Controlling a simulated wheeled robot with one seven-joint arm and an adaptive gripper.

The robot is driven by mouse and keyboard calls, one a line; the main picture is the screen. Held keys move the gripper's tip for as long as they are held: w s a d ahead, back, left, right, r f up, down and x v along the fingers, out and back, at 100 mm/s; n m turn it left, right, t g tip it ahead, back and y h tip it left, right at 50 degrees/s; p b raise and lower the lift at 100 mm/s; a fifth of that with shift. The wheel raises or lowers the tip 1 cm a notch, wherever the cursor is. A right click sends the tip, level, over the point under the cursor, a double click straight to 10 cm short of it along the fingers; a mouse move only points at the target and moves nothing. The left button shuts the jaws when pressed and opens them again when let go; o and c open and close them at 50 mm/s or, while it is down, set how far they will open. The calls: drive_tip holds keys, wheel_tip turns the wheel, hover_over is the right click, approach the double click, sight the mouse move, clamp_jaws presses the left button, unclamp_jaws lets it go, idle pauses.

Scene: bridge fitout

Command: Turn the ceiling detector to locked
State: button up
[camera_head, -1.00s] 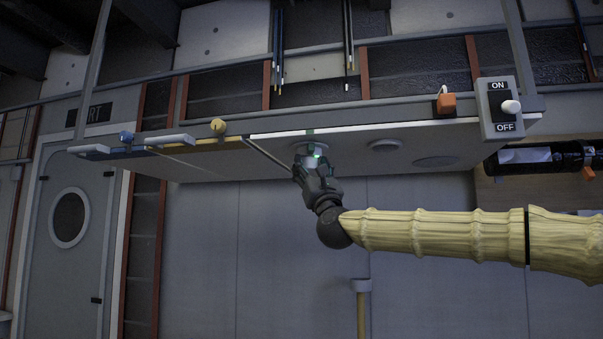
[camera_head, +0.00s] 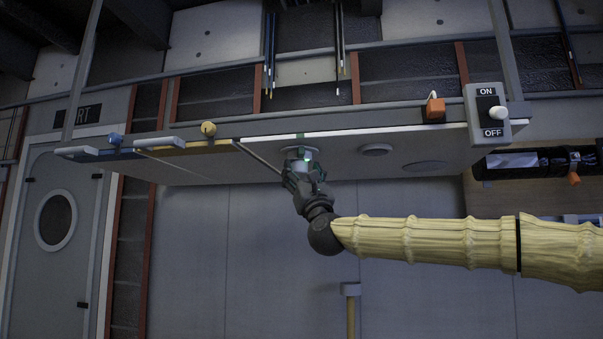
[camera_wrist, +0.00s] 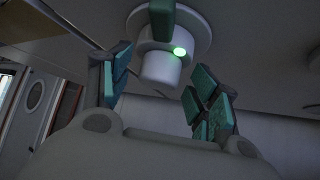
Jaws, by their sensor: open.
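The ceiling detector (camera_wrist: 158,68) is a white stepped cylinder on a round base, with a lit green light on its side. It hangs from the underside of the overhead panel; in the head view the detector (camera_head: 298,156) is partly hidden by my gripper. My gripper (camera_head: 299,170) points up from below at it. In the wrist view my gripper (camera_wrist: 160,88) is open, with teal-padded fingers to the left and right of the detector's lower part and gaps visible on both sides.
The overhead panel (camera_head: 220,172) carries two other round fittings, one (camera_head: 375,150) right of the detector. A thin rod (camera_head: 258,158) runs close to the detector's left. An ON/OFF switch box (camera_head: 487,115) hangs at the panel's right end. Below the panel is open room before the wall.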

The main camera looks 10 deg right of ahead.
drive_tip(key=v, duration=1.1)
drive_tip(key=shift+s+d, duration=0.15)
